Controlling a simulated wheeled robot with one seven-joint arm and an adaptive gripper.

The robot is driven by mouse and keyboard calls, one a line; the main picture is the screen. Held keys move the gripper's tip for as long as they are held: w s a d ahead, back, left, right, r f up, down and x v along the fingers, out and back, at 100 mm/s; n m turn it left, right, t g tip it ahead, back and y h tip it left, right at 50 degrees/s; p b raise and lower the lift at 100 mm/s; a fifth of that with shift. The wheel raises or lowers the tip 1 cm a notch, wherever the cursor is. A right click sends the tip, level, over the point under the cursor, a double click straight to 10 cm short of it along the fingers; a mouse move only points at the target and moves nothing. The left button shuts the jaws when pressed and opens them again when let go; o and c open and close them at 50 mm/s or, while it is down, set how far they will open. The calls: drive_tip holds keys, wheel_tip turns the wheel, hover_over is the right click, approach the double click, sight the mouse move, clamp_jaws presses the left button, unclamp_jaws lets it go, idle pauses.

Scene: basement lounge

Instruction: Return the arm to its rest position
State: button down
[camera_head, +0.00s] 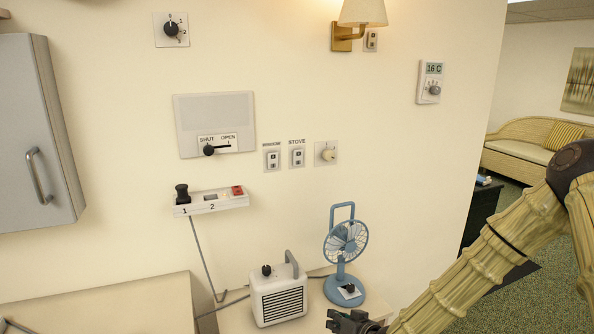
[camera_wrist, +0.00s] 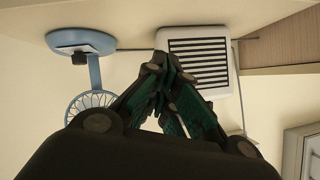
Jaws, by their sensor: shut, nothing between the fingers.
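My arm reaches in from the right edge in the head view, and my gripper (camera_head: 352,322) is partly cut off at the bottom edge, below the blue fan. In the wrist view my gripper (camera_wrist: 172,70) has its green-padded fingers drawn together at the tips, shut and empty. The fingertips overlap the white heater in that picture; I cannot tell how far apart they are in depth.
A blue fan (camera_head: 345,245) and a white heater (camera_head: 278,298) stand on a counter (camera_head: 232,318) against the wall. A power strip (camera_head: 211,201) and switches are above. A grey cabinet (camera_head: 38,130) is at left. Open floor (camera_head: 545,290) lies at right.

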drive_tip(key=s+d+f+g+h, duration=0.1)
drive_tip(key=s+f+g, duration=0.2)
drive_tip(key=s+f, duration=0.8)
drive_tip(key=s+d+f+g+h, duration=0.1)
drive_tip(key=s+d+f+g, duration=0.1)
drive_tip(key=s, duration=0.8)
drive_tip(key=s+d+f+m+g+h, duration=0.1)
drive_tip(key=s+d+f, duration=0.4)
drive_tip(key=s, duration=0.6)
drive_tip(key=s+d+f+g+h, duration=0.3)
drive_tip(key=s+d+f+g, duration=0.1)
drive_tip(key=s, duration=0.6)
drive_tip(key=shift+s+d+f+m+g, duration=0.15)
drive_tip(key=shift+s+f+m+g, duration=0.2)
drive_tip(key=shift+f, duration=0.2)
drive_tip(key=shift+w, duration=0.1)
